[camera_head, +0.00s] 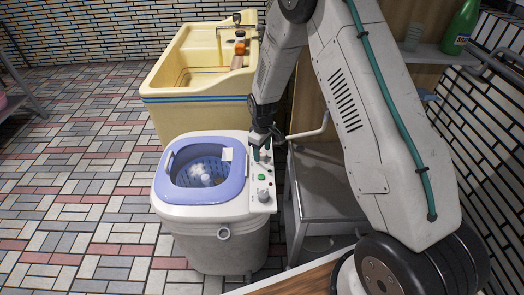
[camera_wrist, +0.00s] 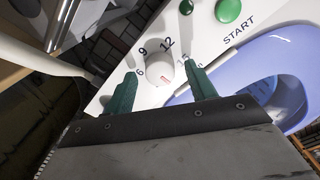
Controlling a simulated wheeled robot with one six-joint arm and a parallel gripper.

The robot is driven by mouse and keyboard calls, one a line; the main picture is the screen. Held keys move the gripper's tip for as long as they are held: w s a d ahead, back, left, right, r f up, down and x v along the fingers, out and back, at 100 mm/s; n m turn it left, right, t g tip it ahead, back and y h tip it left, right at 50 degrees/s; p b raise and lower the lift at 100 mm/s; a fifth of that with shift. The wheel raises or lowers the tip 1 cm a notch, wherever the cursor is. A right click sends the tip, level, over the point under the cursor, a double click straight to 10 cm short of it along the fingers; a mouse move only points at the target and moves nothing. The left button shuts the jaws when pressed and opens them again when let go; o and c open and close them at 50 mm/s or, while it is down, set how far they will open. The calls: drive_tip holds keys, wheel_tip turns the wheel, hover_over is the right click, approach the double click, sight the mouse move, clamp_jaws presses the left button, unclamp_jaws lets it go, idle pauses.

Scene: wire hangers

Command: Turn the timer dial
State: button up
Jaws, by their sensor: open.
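The white timer dial (camera_wrist: 158,88) sits on the washing machine's control panel, with the printed numbers 6, 9 and 12 around it. In the wrist view it lies between the two green fingers of my gripper (camera_wrist: 159,74), with a visible gap on each side. In the head view my gripper (camera_head: 262,150) points down at the far end of the control panel (camera_head: 262,207), and largely hides the dial there. The fingers are open. How far the fingertips are above the panel, I cannot tell.
The washing machine (camera_head: 212,225) has an open tub with a blue rim (camera_head: 205,197). A green button (camera_head: 262,178) and another knob (camera_head: 263,195) are on the same panel. A metal stand (camera_head: 325,190) is close on the right; a yellow sink (camera_head: 200,100) stands behind.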

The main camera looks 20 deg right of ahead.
drive_tip(key=shift+f, duration=0.2)
drive_tip(key=c, duration=1)
drive_tip(key=shift+m, duration=0.4)
drive_tip(key=m, duration=0.5)
drive_tip(key=shift+m, duration=0.3)
drive_tip(key=m, duration=0.5)
drive_tip(key=shift+m, duration=0.3)
drive_tip(key=o, duration=1)
